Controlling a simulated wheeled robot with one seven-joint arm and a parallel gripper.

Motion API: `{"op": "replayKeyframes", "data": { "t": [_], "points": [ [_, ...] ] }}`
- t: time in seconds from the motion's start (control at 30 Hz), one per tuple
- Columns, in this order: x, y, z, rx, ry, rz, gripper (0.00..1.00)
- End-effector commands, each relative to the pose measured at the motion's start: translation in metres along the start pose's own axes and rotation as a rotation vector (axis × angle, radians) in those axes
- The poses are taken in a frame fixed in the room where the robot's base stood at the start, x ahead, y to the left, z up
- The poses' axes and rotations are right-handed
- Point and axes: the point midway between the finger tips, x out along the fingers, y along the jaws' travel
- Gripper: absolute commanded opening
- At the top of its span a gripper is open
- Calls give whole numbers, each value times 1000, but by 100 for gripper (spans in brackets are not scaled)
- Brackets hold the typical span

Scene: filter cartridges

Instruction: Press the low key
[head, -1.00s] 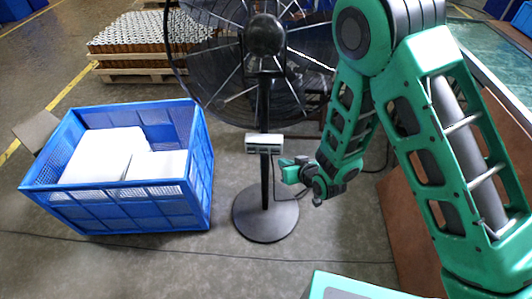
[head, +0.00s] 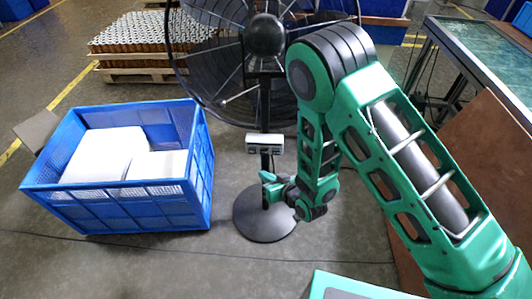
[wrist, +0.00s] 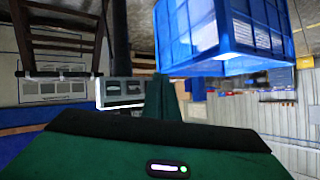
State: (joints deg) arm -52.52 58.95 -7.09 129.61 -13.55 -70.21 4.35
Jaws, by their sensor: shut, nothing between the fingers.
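The control box (head: 265,143) is a small pale box with dark keys on the black pole of the fan (head: 265,35). It also shows in the wrist view (wrist: 112,104), with dark keys on its face. No label is readable, so I cannot tell which key is the low one. My gripper (head: 266,177) is shut and empty. In the head view it appears just below the box, in front of the pole. In the wrist view its green fingers (wrist: 160,98) overlap the right part of the box. I cannot tell whether they touch it.
A blue crate (head: 202,185) holding white blocks stands left of the fan. The fan's round base (head: 262,225) rests on the floor below my gripper. A pallet (head: 135,73) with stacked cylinders is at the back left. A brown board (head: 480,150) stands at the right.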

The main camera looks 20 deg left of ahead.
Motion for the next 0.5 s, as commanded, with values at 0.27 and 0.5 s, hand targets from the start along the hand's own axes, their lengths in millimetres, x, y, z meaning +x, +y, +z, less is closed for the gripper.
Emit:
{"op": "replayKeyframes", "data": {
  "t": [0.27,0.5],
  "points": [
    [25,17,-18,-2,1,0,0],
    [43,30,-32,0,1,0,0]
  ]
}}
